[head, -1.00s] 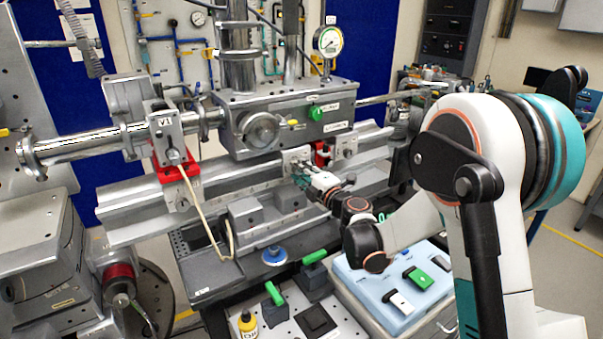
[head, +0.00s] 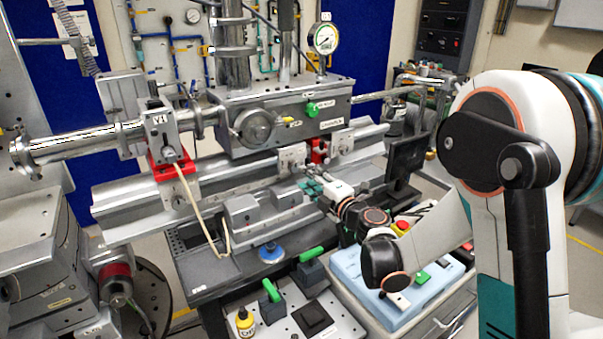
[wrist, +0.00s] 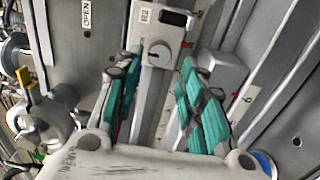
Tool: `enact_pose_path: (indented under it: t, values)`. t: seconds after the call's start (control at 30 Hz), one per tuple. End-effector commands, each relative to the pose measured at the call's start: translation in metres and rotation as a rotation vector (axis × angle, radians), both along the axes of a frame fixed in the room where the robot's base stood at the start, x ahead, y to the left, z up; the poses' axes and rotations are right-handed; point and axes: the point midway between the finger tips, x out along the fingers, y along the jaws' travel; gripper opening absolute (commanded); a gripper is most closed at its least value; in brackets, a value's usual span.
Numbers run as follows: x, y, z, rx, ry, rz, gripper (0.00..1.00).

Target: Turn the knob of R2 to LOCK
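The R2 unit (wrist: 171,22) is a small grey block at the top of the wrist view, with an R2 label. Its round silver knob (wrist: 158,53) has a dark slot mark and sits on the block's lower face. I cannot read a LOCK mark. My gripper (wrist: 166,78) is open, its teal-padded fingers apart to the left and right below the knob, touching nothing that I can make out. In the head view my gripper (head: 308,186) is just in front of a light grey rail carriage (head: 292,157), which appears to be R2; its knob is not clear there.
The long grey rail (head: 120,207) runs behind my gripper. A red-clamped V1 unit (head: 160,135) with a hanging cable is left. A yellow-handled valve (wrist: 28,85) is left in the wrist view. A blue-topped case (head: 350,268) stands below my arm.

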Motion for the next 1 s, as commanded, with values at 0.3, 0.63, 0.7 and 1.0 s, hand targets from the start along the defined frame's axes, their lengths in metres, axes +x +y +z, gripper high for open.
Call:
enact_pose_path:
  t: [0.3, 0.63, 0.7, 1.0]
  values:
    - [-0.038, -0.026, 0.0, 0.0, 0.0, -0.001, 0.37]
    - [-0.043, -0.029, 0.0, 0.0, 0.0, 0.0, 0.37]
    - [-0.043, -0.029, 0.0, 0.0, 0.0, 0.0, 0.37]
    - [-0.043, -0.066, 0.056, 0.153, 0.019, -0.152, 0.37]
